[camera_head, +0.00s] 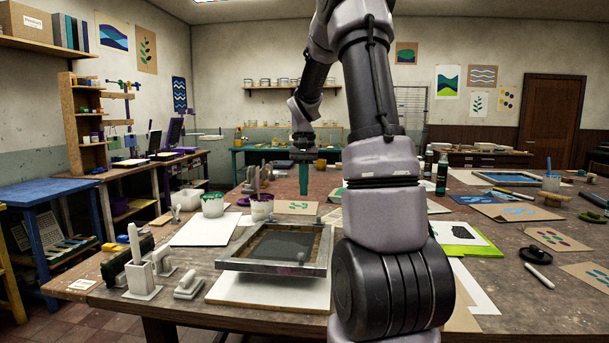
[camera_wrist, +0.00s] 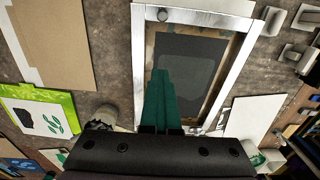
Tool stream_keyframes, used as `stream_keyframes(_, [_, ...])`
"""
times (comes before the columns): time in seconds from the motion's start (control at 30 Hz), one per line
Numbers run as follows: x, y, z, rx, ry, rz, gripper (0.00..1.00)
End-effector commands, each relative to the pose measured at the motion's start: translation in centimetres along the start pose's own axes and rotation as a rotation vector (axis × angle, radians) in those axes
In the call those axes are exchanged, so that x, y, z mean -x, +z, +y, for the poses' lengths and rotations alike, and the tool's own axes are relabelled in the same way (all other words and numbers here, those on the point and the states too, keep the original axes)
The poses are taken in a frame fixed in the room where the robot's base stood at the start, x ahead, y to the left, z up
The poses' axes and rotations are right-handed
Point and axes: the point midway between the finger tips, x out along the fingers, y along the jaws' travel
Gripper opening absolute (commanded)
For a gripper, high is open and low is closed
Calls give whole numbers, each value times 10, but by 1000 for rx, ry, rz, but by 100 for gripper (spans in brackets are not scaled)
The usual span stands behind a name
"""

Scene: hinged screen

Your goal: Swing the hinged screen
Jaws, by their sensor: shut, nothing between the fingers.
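The hinged screen (camera_head: 270,266) is a pale grey frame with dark mesh, lying about flat over a white board (camera_head: 265,291) on the worktable. A small round knob (camera_head: 300,257) is on its front rail. In the wrist view, the screen's frame (camera_wrist: 139,60) fills the upper middle, with the knob (camera_wrist: 162,15) at the top. My gripper (camera_head: 303,192) has teal fingers, pointing down in the air toward the far side of the screen. The fingers (camera_wrist: 160,75) are shut and empty, overlapping the mesh in the wrist view.
Pots (camera_head: 213,204) stand behind the screen. Grey holders and tools (camera_head: 142,270) stand to its left. A green-edged print (camera_head: 460,236) lies to the right. A dark bottle (camera_head: 442,174) stands farther back. The air above the screen is mostly clear.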

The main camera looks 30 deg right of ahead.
Motion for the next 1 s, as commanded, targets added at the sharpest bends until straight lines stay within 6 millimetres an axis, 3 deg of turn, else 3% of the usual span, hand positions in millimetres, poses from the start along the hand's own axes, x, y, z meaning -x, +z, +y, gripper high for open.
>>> stream_keyframes(0.4, [33,-13,0,1,0,2,0])
stream_keyframes(0.73, [36,-14,0,0,0,0,0])
stream_keyframes(0.77, [36,-14,0,0,0,0,5])
stream_keyframes(0.83, [36,-14,0,0,0,0,32])
stream_keyframes(1.0, [36,-14,0,1,0,0,32])
